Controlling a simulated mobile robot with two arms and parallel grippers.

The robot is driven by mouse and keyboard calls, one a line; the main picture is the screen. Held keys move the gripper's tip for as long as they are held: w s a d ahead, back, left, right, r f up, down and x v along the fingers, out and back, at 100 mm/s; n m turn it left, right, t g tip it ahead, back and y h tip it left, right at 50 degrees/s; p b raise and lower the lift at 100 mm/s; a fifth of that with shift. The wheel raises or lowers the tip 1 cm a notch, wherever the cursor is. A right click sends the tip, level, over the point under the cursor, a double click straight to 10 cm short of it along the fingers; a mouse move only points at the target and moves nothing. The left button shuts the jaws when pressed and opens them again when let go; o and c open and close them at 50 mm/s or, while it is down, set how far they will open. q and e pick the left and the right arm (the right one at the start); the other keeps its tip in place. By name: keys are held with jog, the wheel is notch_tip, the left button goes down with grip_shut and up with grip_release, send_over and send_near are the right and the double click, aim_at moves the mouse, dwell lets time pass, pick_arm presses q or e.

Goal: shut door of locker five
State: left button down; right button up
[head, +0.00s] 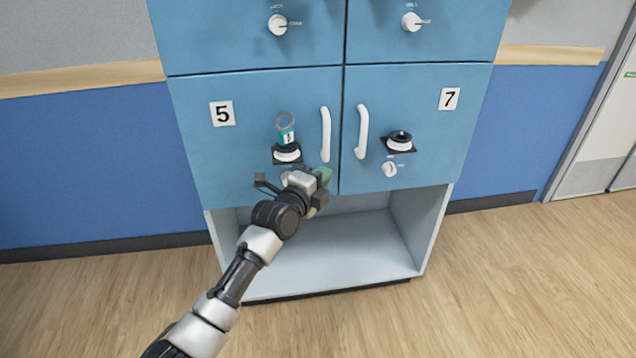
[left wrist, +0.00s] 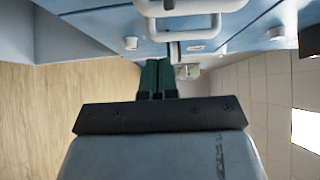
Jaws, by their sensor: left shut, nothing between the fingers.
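The blue door of locker five (head: 240,150) carries a "5" label and a white vertical handle (head: 325,135) near its right edge. The door looks flush with its neighbours in the head view. My left gripper (head: 325,174) is in front of the door's lower right corner, just below the handle. Its green fingers are together and empty; they also show in the left wrist view (left wrist: 157,76). I cannot tell whether they touch the door. Two white handles show beyond the fingers in the left wrist view. My right gripper is out of view.
Locker seven's door (head: 430,130), with its own white handle (head: 361,132), is directly to the right. A ring with a green tag (head: 286,134) is at a black and white fitting (head: 287,153) on door five. An open, empty compartment (head: 320,255) lies below. The wood floor is clear.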

aim_at(325, 159)
pick_arm(q)
jog(key=w+n+y, duration=0.1)
jog(key=w, duration=0.2)
jog(key=w+n+t+y, duration=0.1)
jog(key=w+y, duration=0.1)
jog(key=shift+w+d+r, duration=0.15)
jog(key=shift+w+d, duration=0.05)
jog(key=shift+w, duration=0.2)
jog(key=shift+r+t, duration=0.2)
jog(key=shift+t, duration=0.1)
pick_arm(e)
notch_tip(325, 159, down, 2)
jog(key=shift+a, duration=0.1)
pick_arm(q)
jog(key=shift+r, duration=0.1)
